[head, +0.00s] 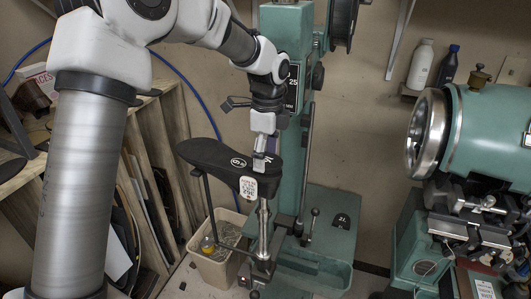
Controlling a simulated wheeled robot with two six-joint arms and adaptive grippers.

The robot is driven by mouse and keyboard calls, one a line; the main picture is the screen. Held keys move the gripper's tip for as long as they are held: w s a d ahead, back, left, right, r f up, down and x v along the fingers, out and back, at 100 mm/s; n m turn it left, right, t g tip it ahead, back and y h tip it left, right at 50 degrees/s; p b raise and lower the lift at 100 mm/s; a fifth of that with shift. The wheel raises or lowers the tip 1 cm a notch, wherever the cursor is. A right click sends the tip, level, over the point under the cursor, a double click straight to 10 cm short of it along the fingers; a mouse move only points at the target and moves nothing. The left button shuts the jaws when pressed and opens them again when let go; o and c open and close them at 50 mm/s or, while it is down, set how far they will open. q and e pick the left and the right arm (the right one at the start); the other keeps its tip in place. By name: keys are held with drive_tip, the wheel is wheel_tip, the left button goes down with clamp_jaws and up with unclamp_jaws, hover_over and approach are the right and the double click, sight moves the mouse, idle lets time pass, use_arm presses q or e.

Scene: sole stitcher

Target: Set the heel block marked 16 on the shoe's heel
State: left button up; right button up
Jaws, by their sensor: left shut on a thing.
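A black shoe (212,157) is held sole up on the post of the green machine. Its toe points left and its heel end is at the right. A round white mark with a character shows on the dark surface near the heel, too small to read surely. My left gripper (261,158) is over the heel end, pointing down, shut on a dark heel block (271,165). The block is at the heel, partly hidden by the fingers. I cannot read a 16 on it or tell whether it touches the sole. My right gripper is not in view.
The green machine column (288,40) stands close behind my gripper. A bin (213,268) is below the shoe. A wooden rack (175,130) stands left, and a green machine with a handwheel (428,135) right.

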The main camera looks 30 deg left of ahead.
use_arm(q)
drive_tip(key=shift+s+f, duration=0.15)
drive_tip(key=shift+s, duration=0.1)
drive_tip(key=shift+f, duration=0.2)
drive_tip(key=shift+w+f, duration=0.1)
drive_tip(key=shift+r, duration=0.25)
idle(0.4)
drive_tip(key=o, duration=1.2)
